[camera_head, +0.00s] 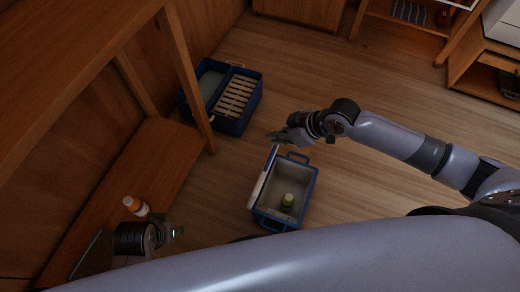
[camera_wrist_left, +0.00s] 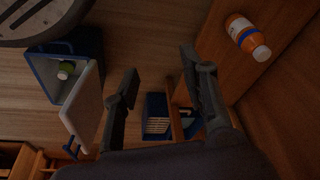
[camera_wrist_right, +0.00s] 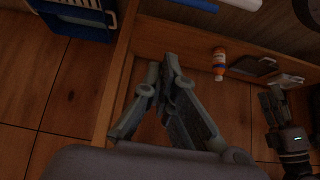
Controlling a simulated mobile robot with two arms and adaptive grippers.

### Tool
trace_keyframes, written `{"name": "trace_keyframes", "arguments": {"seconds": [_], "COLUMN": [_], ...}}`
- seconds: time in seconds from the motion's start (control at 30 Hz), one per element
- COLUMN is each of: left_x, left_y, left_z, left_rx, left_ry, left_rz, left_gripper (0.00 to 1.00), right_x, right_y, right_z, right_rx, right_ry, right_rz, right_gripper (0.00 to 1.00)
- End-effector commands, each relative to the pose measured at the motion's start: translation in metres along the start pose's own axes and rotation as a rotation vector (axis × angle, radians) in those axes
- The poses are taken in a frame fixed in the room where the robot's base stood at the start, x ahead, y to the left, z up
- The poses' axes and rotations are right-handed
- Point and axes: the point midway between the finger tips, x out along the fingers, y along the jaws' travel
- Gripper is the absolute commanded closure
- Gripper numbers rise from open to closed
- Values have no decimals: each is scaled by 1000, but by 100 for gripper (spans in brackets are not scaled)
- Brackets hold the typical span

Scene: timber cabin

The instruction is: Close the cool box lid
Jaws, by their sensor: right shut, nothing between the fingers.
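The blue cool box (camera_head: 310,190) stands on the floor, with a pale grey inside. Its lid (camera_head: 263,178) is open, raised along the left side and seen nearly edge-on. The lid's pale face also shows in the left wrist view (camera_wrist_left: 84,105). A green-topped jar (camera_head: 287,201) stands inside the box. My right gripper (camera_head: 281,137) is shut and empty, close to the lid's far end; I cannot tell whether they touch. It also shows shut in the right wrist view (camera_wrist_right: 166,68). My left gripper (camera_wrist_left: 160,72) is open and empty, near the bench.
A wooden bench (camera_head: 165,160) runs along the left, with an orange bottle (camera_head: 136,206) on it. A blue crate (camera_head: 236,124) with pale slats stands behind the cool box. Wooden shelves (camera_head: 400,22) stand at the back right. The floor right of the box is clear.

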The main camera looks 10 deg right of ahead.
Motion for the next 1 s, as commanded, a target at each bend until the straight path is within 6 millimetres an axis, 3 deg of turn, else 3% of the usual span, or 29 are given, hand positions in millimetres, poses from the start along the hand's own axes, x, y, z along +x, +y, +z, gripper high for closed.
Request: {"name": "trace_keyframes", "arguments": {"seconds": [0.17,0.53,0.67,0.8,1.0], "left_x": [-12,-80,-68,-68,-66], "left_y": [-1,-3,-3,-3,-3], "left_z": [-3,-5,-2,-2,-1], "left_rx": [-1,-5,-5,-5,-5], "left_ry": [9,46,41,41,42], "left_rz": [-1,-7,-7,-7,-7], "left_gripper": [60,60,60,60,60], "right_x": [10,78,104,91,86], "right_y": [-3,-4,-3,-2,-2], "right_z": [-1,-1,-1,23,35], "right_rx": [-6,-5,-6,-5,-6], "right_ry": [0,2,2,-2,0], "right_rz": [-10,-9,-7,-5,-5], "right_gripper": [100,100,100,100,100]}}
